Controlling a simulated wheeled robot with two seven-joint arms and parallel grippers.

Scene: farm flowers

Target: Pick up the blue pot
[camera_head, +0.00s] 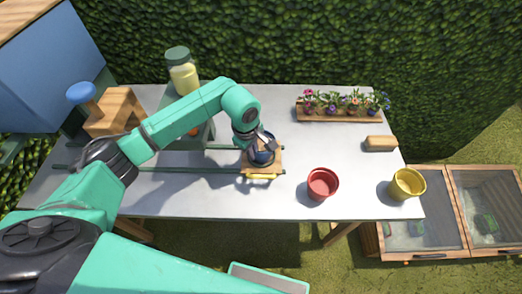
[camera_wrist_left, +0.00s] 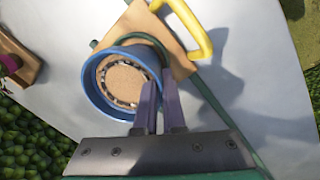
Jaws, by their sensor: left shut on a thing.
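The blue pot (camera_head: 262,157) stands on a small wooden sled (camera_head: 260,171) on rails near the middle of the table. In the left wrist view the blue pot (camera_wrist_left: 104,67) shows its rim and a brown round inside. My left gripper (camera_wrist_left: 160,92) is shut on the pot's near wall, one finger at the inner side and one outside. In the head view my left gripper (camera_head: 258,145) comes down on the pot from above and partly hides it. I cannot tell whether the pot is lifted off the sled. My right gripper is not in view.
A red pot (camera_head: 322,184) and a yellow pot (camera_head: 406,184) stand on the right half of the table. A flower planter (camera_head: 340,115) and a wooden block (camera_head: 380,143) are behind them. A jar (camera_head: 182,75) stands at back left. The table between the pots is clear.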

